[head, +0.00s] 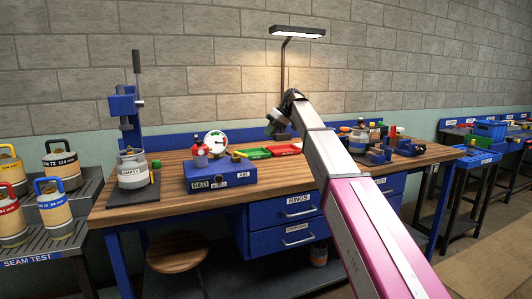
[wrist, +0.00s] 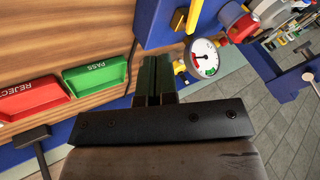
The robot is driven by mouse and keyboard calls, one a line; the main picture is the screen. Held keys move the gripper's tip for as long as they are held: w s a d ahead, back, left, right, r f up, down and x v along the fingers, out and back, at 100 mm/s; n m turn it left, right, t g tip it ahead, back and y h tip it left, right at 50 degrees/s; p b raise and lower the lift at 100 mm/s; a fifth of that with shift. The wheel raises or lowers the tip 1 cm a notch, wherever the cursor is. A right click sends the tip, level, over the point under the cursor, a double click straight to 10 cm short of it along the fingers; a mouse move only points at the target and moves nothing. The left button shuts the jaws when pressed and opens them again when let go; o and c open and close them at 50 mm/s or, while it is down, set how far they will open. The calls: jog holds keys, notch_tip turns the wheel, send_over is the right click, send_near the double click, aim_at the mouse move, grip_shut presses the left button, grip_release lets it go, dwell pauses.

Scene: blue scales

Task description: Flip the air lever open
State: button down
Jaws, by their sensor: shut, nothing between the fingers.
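The blue box marked AIR (head: 222,178) stands on the wooden bench, left of centre in the head view, with a round white gauge (head: 215,141) and red fittings on top. A small yellow and dark part (head: 239,155) at its right end may be the air lever. In the wrist view the gauge (wrist: 203,58) is right of my fingers, and a yellow bar (wrist: 195,14), possibly the lever, stands up near the top. I cannot tell the lever's position. My gripper (wrist: 155,78) is shut and empty, apart from the bar. In the head view it is small at the arm's end.
Green PASS (wrist: 96,76) and red REJECT (wrist: 32,102) trays lie left of my fingers in the wrist view. A blue lever press (head: 126,103) with a canister stands at the bench's left end. More fixtures (head: 372,140) stand right of my arm.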

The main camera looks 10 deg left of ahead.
aim_at(240, 155)
jog(key=shift+n, duration=0.3)
jog(key=s+a+f, duration=0.1)
jog(key=a+f, duration=0.1)
jog(key=s+a+f, duration=0.1)
jog(key=a+f, duration=0.1)
jog(key=f, duration=0.1)
jog(key=s+a+f, duration=0.2)
jog(key=a, duration=0.1)
jog(key=shift+a+f, duration=0.1)
jog(key=shift+f, duration=0.3)
jog(key=shift+s+a, duration=0.25)
